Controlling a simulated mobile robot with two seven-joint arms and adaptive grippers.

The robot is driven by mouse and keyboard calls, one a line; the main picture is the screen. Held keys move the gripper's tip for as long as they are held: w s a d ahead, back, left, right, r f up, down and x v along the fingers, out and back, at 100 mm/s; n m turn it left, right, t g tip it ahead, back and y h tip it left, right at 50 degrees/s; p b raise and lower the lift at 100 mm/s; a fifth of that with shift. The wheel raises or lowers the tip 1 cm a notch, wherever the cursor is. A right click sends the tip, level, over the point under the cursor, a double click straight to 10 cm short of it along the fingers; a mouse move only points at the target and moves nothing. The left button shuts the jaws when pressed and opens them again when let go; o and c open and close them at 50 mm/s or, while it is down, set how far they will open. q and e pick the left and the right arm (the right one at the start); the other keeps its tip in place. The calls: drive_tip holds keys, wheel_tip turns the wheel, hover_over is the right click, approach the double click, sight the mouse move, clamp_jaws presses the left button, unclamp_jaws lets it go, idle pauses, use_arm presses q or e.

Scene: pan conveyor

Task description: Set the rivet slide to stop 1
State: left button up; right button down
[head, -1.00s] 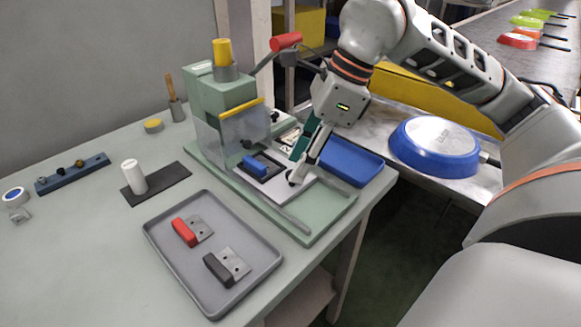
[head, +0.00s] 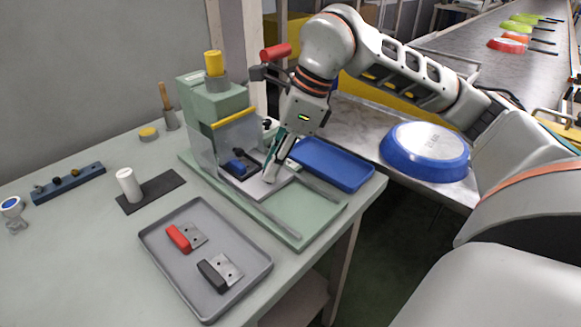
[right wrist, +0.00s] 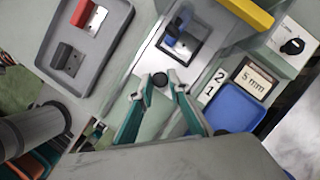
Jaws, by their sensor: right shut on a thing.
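The rivet slide (head: 256,189) is a light grey plate on the green press base (head: 305,216). It carries a dark nest with a blue-handled part (head: 236,165), which is partly behind the clear guard. The slide also shows in the right wrist view (right wrist: 147,62), with its black round knob (right wrist: 159,79) near the front end. My right gripper (head: 269,179) is shut on this knob, its fingertips on either side of it in the right wrist view (right wrist: 157,88). Stop marks 2 (right wrist: 220,76) and 1 (right wrist: 209,90) stand beside the slide's track. My left gripper is not in view.
The green press (head: 214,105) has a clear guard with a yellow top edge (head: 235,117). A blue tray (head: 333,164) lies right of the slide. A grey tray (head: 165,262) holds red-handled and black-handled parts. A blue pan (head: 425,151) lies at the right.

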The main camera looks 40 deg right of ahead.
drive_tip(key=shift+w+a+r, duration=0.1)
drive_tip(key=shift+w+r, duration=0.25)
drive_tip(key=shift+w, duration=0.35)
drive_tip(key=shift+w+p, duration=0.3)
drive_tip(key=shift+w+f, duration=0.35)
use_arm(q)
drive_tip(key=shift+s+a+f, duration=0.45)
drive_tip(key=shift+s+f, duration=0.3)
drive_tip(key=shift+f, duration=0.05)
use_arm(e)
drive_tip(key=c, duration=2)
unclamp_jaws()
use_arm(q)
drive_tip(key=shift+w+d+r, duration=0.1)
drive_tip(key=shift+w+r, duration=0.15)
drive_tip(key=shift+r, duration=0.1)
use_arm(e)
drive_tip(key=shift+o, duration=0.5)
